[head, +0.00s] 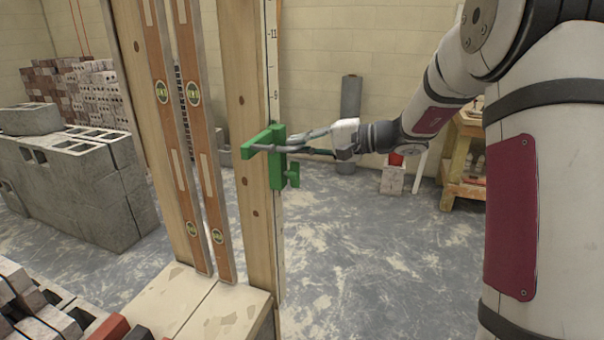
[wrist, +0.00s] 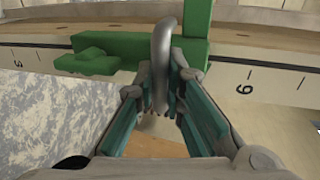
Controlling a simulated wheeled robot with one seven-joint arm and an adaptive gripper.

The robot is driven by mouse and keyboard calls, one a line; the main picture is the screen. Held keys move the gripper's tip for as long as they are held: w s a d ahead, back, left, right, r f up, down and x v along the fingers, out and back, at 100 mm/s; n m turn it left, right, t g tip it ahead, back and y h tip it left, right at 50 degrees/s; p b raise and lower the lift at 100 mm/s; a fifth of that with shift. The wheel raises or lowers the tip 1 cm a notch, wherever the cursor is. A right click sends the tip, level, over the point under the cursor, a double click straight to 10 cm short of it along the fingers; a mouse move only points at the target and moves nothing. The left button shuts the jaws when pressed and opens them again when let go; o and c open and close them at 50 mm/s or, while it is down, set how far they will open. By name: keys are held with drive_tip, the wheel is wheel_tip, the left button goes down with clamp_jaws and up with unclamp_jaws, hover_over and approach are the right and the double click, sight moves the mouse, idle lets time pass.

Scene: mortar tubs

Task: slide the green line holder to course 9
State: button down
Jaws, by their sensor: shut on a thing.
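The green line holder (head: 277,158) sits on the upright wooden post (head: 248,200), beside its marked scale. In the head view it is a little below the 9 mark, with an arm sticking out left and a knob low on the right. In the wrist view the holder (wrist: 128,46) covers part of the scale between the 3 and the 9, with the 9 apart from it on the right. My gripper (head: 308,143) comes in from the right. In the wrist view my gripper's teal-padded fingers (wrist: 163,88) are shut on a grey curved bar at the holder.
Two brown spirit levels (head: 205,150) stand upright left of the post. Grey blocks (head: 75,175) are at the left, with bricks (head: 30,300) at lower left. A wooden bench (head: 462,160) stands at the right.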

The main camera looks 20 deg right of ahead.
wheel_tip(320, 180, up, 6)
drive_tip(key=shift+r+p, duration=0.1)
drive_tip(key=shift+p, duration=0.45)
drive_tip(key=c, duration=1.7)
unclamp_jaws()
drive_tip(key=shift+o, duration=0.3)
drive_tip(key=shift+d, duration=0.1)
drive_tip(key=v, duration=1.2)
